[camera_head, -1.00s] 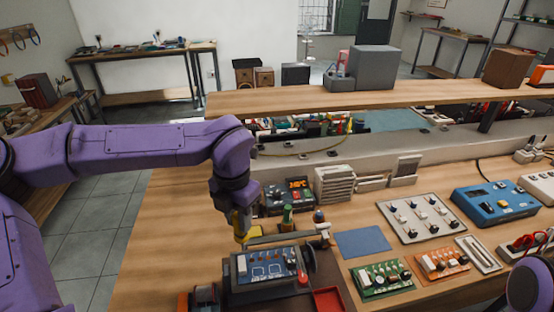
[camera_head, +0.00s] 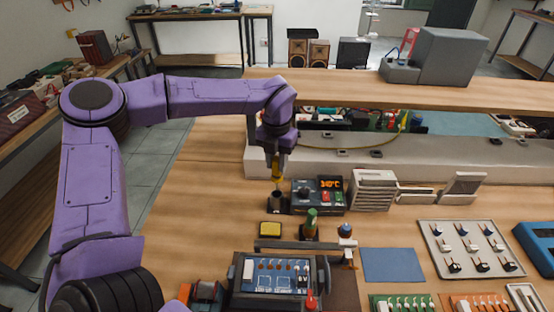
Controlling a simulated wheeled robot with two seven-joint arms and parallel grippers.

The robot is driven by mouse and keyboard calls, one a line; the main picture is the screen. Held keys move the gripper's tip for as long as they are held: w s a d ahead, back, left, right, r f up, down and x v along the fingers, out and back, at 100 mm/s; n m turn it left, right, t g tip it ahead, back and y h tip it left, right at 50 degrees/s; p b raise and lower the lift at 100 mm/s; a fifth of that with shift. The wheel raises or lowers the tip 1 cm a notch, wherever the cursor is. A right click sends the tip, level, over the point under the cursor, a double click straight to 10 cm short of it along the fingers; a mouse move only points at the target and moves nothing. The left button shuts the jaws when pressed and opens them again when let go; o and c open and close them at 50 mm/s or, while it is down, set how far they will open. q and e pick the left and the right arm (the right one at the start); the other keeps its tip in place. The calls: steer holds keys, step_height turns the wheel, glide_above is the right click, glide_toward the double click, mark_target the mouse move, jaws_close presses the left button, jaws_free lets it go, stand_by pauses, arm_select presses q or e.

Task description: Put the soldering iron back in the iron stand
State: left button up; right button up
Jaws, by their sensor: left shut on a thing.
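My left gripper (camera_head: 281,155) is shut on the soldering iron (camera_head: 278,172), which has a yellow and dark handle and points downward, nearly upright. Much of the handle is hidden by the gripper. The small black iron stand (camera_head: 277,204) is on the bench directly below, left of the soldering station (camera_head: 318,195) with its lit orange display. The iron's lower end is at the mouth of the stand in the picture; I cannot tell whether it is inside or just above. My right gripper is out of view.
A yellow sponge (camera_head: 270,230) lies in front of the stand. A green-handled tool (camera_head: 311,222) stands upright close by, behind a clamped circuit board (camera_head: 276,275). A raised shelf (camera_head: 330,92) runs behind. The bench to the left is bare.

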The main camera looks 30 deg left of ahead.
mark_target(277, 177)
arm_select(q)
steer(key=shift+a+f+b, duration=0.15)
steer(key=shift+f+b, duration=0.15)
steer(key=shift+f, duration=0.15)
steer(key=f+b, duration=0.1)
steer(key=f, duration=0.1)
steer(key=w+f+b, duration=0.1)
steer(key=f, duration=0.1)
steer(key=shift+a, duration=0.15)
steer(key=shift+s+f+b, duration=0.3)
steer(key=shift+f+b, duration=0.5)
steer(key=shift+w+f, duration=0.2)
steer(key=shift+f, duration=0.15)
steer(key=o, duration=1)
steer(key=shift+s+r, duration=0.1)
steer(key=shift+s, duration=0.05)
steer(key=o, duration=0.6)
steer(key=shift+c, duration=0.2)
